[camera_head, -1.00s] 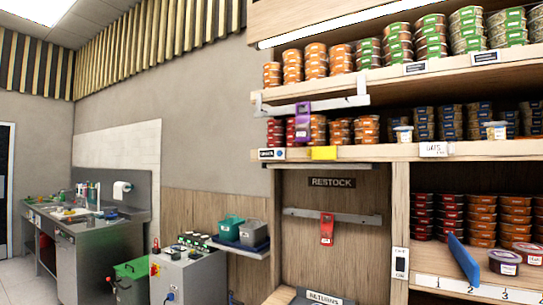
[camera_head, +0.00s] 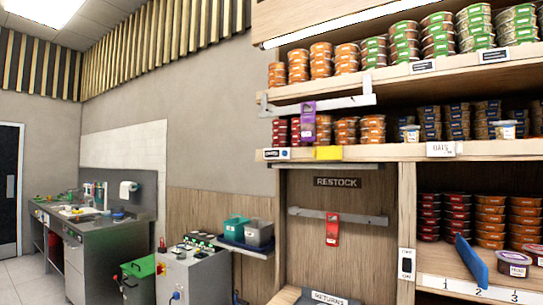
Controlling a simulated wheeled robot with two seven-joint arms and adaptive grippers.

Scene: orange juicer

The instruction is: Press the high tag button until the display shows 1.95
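No gripper of mine shows in the head view. A small white tag with a dark face (camera_head: 277,154) sits on the middle shelf's front edge, at its left end. A white switch-like tag with a dark part (camera_head: 406,264) is lower, on the wooden post. A purple holder (camera_head: 308,121) hangs from the upper rail, and a red one (camera_head: 332,230) hangs from the lower rail. Digits and buttons on these are too small to read, so I cannot tell which value any display shows.
Shelves (camera_head: 480,150) with several stacked tubs fill the right. A grey machine cabinet (camera_head: 192,277), a green bin (camera_head: 138,275) and a ledge with two tubs (camera_head: 243,246) stand left of the RESTOCK bay. A sink counter (camera_head: 105,232) is at far left; floor (camera_head: 30,285) is open there.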

